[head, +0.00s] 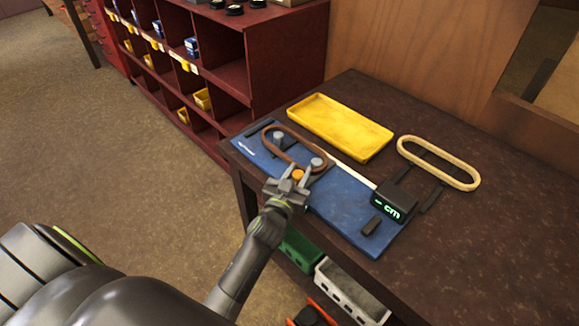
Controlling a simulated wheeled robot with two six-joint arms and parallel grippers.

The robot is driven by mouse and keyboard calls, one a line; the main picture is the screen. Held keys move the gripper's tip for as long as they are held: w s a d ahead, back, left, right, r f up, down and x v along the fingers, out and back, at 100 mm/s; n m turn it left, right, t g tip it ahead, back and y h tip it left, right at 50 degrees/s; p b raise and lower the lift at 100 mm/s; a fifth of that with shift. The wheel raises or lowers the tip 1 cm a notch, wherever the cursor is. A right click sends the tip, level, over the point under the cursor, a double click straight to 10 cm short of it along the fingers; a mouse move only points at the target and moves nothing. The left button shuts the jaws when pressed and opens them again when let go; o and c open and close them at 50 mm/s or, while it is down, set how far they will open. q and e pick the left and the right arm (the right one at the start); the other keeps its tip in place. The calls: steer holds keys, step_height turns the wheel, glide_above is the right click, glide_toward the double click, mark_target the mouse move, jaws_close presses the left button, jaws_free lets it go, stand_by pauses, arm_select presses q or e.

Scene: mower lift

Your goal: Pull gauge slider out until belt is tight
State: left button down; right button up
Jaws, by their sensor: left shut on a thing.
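A blue belt gauge (345,207) lies on the dark table, with a pale rail along it and a black display (394,201) reading "- cm". A brown belt (298,143) loops around the grey left peg (279,137) and the grey slider peg (316,162). I cannot tell how taut it is. My left gripper (297,175) is shut on the orange slider knob (298,174) at the gauge's near edge, just in front of the slider peg. Its fingers hide part of the slider and belt end. My right gripper is not in view.
A yellow tray (340,126) lies behind the gauge. A tan belt (438,162) lies at the right. A small dark block (371,226) sits on the gauge's right end. A red shelf (285,48) stands behind the table's left side. Bins sit below the table.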

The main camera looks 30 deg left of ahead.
arm_select(q)
steer(key=c, duration=1.1)
jaws_free()
steer(key=s+d+p, duration=0.1)
steer(key=s+p, duration=0.3)
steer(key=s, duration=1.3)
steer(key=shift+s, duration=0.25)
